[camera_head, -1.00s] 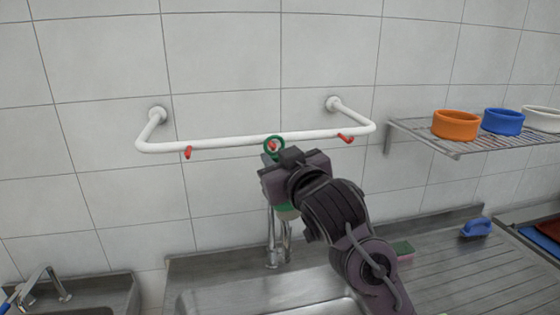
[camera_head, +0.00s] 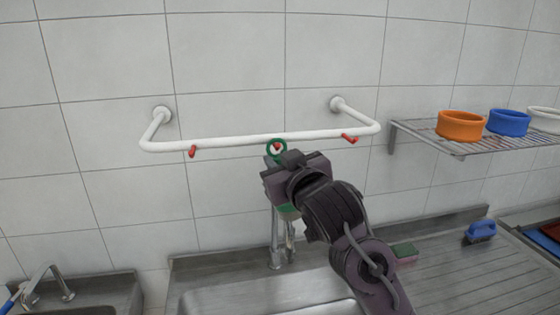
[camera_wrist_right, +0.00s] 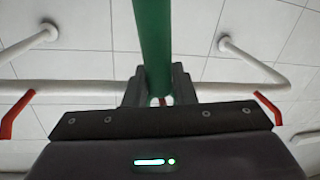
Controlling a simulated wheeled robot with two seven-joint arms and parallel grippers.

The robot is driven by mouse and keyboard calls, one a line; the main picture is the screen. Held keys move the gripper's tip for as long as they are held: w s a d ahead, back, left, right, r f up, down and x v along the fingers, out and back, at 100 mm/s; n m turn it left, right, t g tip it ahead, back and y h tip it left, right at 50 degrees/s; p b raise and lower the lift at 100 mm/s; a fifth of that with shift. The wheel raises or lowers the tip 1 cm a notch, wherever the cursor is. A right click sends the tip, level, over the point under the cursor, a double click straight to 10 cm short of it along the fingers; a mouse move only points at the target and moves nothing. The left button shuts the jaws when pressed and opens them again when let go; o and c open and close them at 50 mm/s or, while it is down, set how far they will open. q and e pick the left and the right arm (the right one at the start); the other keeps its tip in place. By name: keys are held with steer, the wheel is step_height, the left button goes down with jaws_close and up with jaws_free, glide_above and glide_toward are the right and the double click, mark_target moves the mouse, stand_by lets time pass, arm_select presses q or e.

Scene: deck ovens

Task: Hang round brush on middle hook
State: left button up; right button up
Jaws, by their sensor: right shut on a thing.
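The round brush (camera_head: 288,212) is green; its ring at the top surrounds the red middle hook (camera_head: 277,147) in the head view. I cannot tell whether the ring rests on the hook or only lines up with it. My right gripper (camera_head: 278,170) is shut on the brush's green handle just below the rail. The handle also shows in the right wrist view (camera_wrist_right: 152,45), running up between the fingers. The brush's lower part is partly hidden by my gripper. My left gripper is not in view.
A white wall rail (camera_head: 230,141) carries the middle hook, a left red hook (camera_head: 193,151) and a right red hook (camera_head: 349,138). A wire shelf (camera_head: 470,143) holds coloured bowls at the right. A tap (camera_head: 276,240) and steel sink lie below. A blue brush (camera_head: 481,231) lies on the drainboard.

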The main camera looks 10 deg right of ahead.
steer(key=o, duration=1.1)
steer(key=shift+c, duration=0.2)
